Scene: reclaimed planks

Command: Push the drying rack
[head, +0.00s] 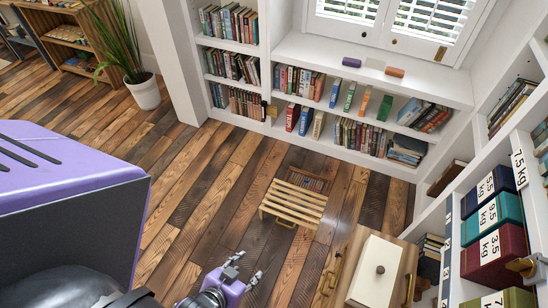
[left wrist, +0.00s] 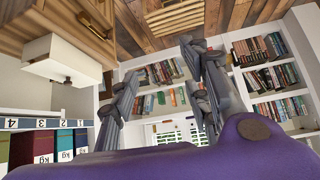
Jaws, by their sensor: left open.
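The drying rack (head: 293,203) is a low wooden rack with pale slats, standing on the plank floor in the middle of the head view. In the left wrist view the slatted rack (left wrist: 174,16) shows upside down near the top edge. My left gripper (head: 248,266) is open and empty, nearer to me than the rack and lower left of it in the head view. It appears apart from the rack. Its spread fingers (left wrist: 163,65) also show in the left wrist view with nothing between them. My right gripper is not in view.
A wooden unit with brass handles carries a white lidded box (head: 375,271) at lower right. White bookshelves (head: 285,60) line the far wall, and weight-labelled boxes (head: 492,222) fill a right shelf. A potted plant (head: 143,92) stands upper left. Floor left of the rack is clear.

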